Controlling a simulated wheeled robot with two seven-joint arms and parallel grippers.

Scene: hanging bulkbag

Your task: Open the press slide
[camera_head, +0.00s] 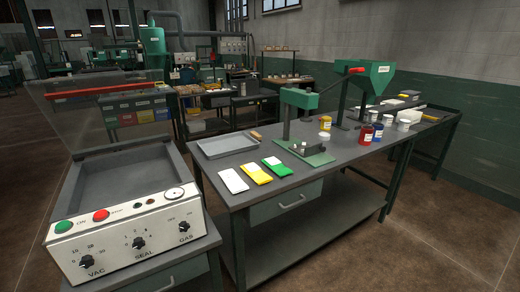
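A small green press (298,99) stands on the grey workbench (262,205), with a green head on a dark upright post. Its green base plate (318,159) lies flat on the bench top and carries a small grey metal block (307,147). This block is too small to tell whether it is the slide or how far it is open. Neither of my grippers is in view.
A vacuum sealer (125,215) with knobs and a raised clear lid stands at left. A grey tray (226,145), several coloured pouches (255,173) and jars (366,134) lie around the press. A green hopper (375,75) stands behind. Floor is clear at lower right.

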